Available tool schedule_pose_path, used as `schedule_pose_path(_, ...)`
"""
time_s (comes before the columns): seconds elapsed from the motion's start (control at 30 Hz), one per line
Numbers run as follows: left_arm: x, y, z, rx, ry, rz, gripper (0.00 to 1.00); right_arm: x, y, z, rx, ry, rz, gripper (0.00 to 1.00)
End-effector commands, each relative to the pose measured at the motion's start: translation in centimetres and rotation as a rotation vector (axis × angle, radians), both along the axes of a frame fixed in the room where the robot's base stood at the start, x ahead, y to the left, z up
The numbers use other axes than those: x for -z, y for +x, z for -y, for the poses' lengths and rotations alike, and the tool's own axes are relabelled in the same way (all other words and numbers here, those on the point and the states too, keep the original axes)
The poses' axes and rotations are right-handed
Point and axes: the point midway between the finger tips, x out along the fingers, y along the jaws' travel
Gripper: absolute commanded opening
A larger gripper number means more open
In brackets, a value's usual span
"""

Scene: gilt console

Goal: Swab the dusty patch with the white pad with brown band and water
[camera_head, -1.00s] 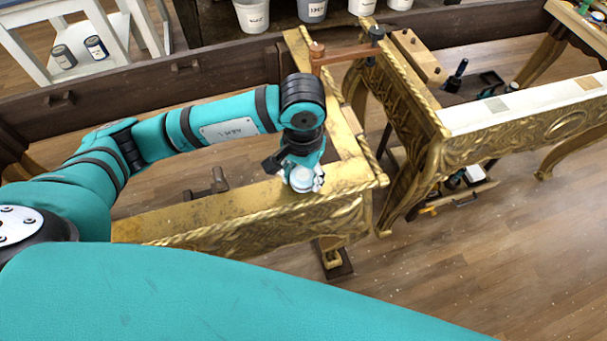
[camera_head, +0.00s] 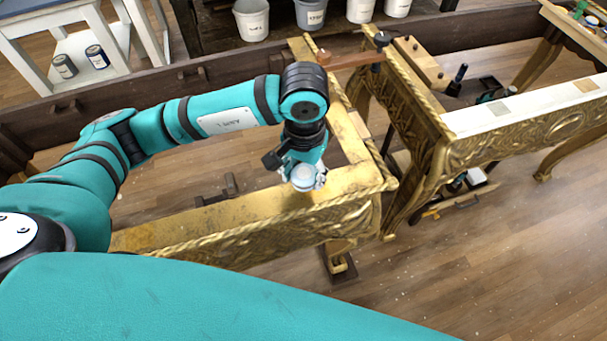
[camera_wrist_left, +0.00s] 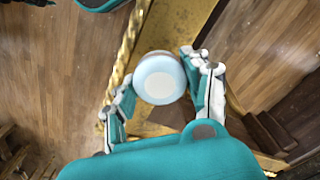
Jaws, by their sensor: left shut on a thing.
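My left gripper (camera_head: 303,178) is over the near rail of the gilt console (camera_head: 240,216), close to its right corner. It is shut on a round white thing with a pale blue side (camera_wrist_left: 160,78). In the left wrist view its two fingers stand on either side of this thing. The gilt top looks worn and mottled; I cannot make out a distinct dusty patch. My right gripper is out of view.
A carved gilt piece with a white top (camera_head: 530,103) stands to the right. A copper-coloured bar clamp (camera_head: 350,58) spans the gap at the back. Several labelled buckets (camera_head: 251,18) stand behind. A low shelf (camera_head: 455,204) holds a small white block (camera_head: 476,176).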

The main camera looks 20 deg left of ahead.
Motion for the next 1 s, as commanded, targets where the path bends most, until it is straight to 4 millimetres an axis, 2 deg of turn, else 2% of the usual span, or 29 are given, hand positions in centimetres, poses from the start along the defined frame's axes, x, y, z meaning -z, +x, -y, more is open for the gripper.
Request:
schedule_pose_path(0.6,-3.8,0.2,0.2,-0.017,0.000,0.002,0.14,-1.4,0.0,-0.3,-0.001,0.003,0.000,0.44)
schedule_pose_path(1.0,-4.2,0.2,0.2,-0.019,-0.001,0.000,0.14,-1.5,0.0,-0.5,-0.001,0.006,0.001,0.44)
